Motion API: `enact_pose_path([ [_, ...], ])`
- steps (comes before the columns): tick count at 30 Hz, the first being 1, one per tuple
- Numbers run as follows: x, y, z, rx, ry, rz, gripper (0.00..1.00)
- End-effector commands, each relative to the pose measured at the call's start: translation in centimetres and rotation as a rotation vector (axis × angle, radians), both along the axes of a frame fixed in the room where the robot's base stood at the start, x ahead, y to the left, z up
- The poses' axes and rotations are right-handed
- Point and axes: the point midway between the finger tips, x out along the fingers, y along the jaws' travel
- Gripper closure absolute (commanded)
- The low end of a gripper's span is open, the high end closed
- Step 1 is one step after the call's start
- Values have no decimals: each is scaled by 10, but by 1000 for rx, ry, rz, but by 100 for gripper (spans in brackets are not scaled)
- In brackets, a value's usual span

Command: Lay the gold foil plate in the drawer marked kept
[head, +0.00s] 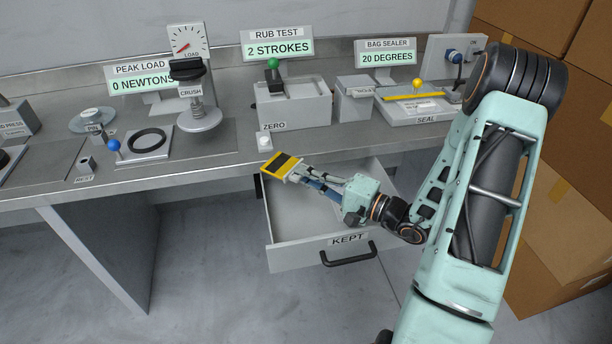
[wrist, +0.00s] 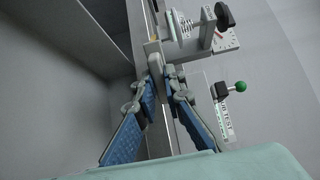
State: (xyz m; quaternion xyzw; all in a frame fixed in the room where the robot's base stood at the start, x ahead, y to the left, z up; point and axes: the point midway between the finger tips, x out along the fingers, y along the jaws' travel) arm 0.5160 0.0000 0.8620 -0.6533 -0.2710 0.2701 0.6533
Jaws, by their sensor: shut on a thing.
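The gold foil plate (head: 272,163), yellow-gold with a dark rectangle on its face, is held at the tips of my gripper (head: 292,175). It is tilted, above the back left part of the open drawer, close to the counter's front edge. The drawer (head: 287,258) marked KEPT is pulled out, and the part of its inside that shows is bare; my arm hides some of it.
The counter (head: 225,165) runs above the drawer. A small white button block marked ZERO (head: 264,141) stands near its edge. The crush press (head: 199,118), rub test box (head: 293,105) and bag sealer (head: 425,104) stand behind. Cardboard boxes (head: 560,220) are stacked at the right.

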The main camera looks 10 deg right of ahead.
Motion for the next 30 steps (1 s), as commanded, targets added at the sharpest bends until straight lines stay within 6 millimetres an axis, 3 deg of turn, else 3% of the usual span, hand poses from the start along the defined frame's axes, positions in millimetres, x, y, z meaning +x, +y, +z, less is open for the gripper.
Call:
enact_pose_path([
  [12, 0, 0, -7, 0, 0, 0, 100],
  [13, 0, 0, -8, 0, 0, 0, 88],
  [17, 0, 0, -8, 0, 0, 0, 73],
  [30, 0, 0, 0, 1, 1, 0, 73],
])
